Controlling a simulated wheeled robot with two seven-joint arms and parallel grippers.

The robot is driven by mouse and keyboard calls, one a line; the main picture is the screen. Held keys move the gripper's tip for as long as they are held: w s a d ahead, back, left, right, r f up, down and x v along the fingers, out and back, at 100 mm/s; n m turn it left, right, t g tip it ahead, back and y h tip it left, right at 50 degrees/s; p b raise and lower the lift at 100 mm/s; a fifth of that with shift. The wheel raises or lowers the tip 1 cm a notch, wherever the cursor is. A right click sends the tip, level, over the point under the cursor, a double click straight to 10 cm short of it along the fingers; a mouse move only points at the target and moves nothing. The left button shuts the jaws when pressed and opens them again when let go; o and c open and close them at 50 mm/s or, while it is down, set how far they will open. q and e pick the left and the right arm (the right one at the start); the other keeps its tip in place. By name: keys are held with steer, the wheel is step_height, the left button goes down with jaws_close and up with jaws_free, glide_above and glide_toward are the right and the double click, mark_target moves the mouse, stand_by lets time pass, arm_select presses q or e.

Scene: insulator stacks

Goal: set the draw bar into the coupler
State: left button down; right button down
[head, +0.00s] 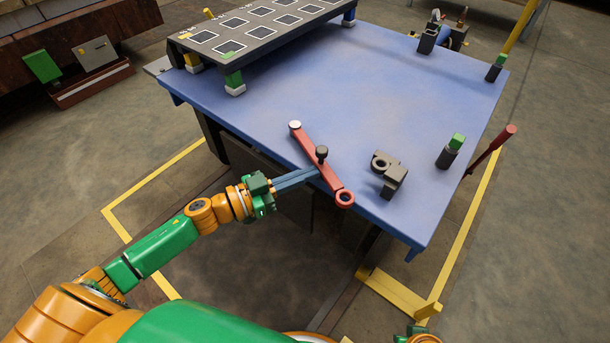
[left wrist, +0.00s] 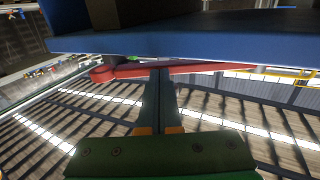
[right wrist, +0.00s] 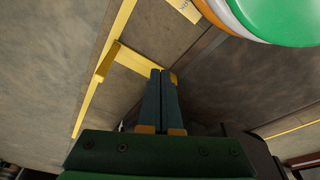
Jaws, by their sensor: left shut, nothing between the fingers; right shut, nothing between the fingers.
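The bar (left wrist: 210,67) also crosses beyond the tips in the left wrist view. My right gripper (right wrist: 161,72) is shut and empty, away from the bar.
The blue table (head: 400,95) has free room behind the bar and coupler. A dark panel with square marks (head: 265,28) stands raised at the back left. A dark post with a green top (head: 451,150) and a red lever (head: 490,150) are at the right.

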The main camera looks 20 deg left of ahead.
mark_target(322, 173)
stand_by(0.3)
